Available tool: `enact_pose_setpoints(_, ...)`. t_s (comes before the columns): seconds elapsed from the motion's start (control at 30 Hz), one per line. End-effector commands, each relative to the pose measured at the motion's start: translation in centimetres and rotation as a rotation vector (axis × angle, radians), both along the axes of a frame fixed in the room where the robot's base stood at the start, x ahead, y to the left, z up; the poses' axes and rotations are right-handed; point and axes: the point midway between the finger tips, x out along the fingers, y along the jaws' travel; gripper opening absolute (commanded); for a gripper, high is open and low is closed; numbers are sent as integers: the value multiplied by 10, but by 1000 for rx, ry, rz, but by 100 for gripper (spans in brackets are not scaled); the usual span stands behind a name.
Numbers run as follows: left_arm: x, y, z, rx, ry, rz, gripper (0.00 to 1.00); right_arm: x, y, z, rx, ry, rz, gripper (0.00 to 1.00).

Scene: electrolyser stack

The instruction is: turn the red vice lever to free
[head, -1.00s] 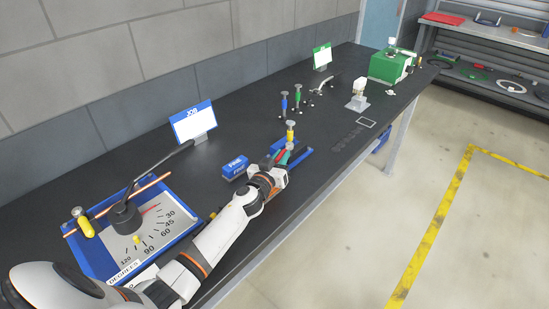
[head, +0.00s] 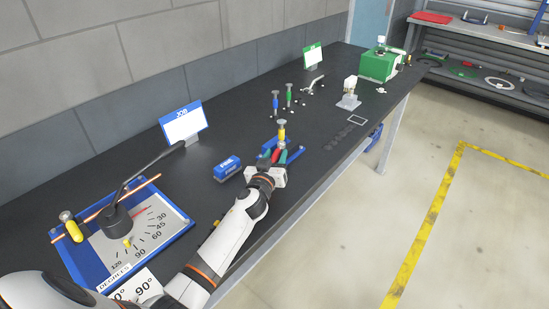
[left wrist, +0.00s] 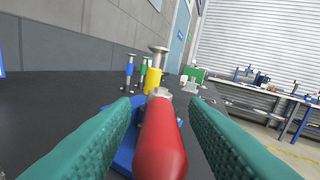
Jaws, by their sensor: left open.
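The red vice lever (left wrist: 160,140) fills the lower middle of the left wrist view, its rounded end towards the camera. My left gripper (left wrist: 160,112) is open, with one teal finger on each side of the lever and visible gaps between. In the head view the left gripper (head: 279,156) is at the blue vice (head: 296,148), with the red of the lever (head: 275,154) between its fingers. A yellow post with a grey cap (head: 282,132) stands just behind the lever. The gripper hides part of the vice. My right gripper is not in view.
A blue block (head: 227,169) lies left of the gripper. A blue angle board (head: 176,229) is nearer, beside my arm. Blue and green posts (head: 276,104) and small white pieces stand farther back. The bench's right edge is close to my forearm.

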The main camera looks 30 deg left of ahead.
Motion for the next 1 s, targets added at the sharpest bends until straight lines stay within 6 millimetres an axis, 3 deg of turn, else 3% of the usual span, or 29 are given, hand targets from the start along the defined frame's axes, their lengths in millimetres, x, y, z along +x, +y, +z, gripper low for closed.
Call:
enact_pose_setpoints(0.23,-20,-4,-2,-1,1,0,41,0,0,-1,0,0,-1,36)
enact_pose_setpoints(0.7,-105,-20,-2,-1,1,0,41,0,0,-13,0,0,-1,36)
enact_pose_setpoints(1.0,-118,-22,0,0,-1,0,41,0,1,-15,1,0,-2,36)
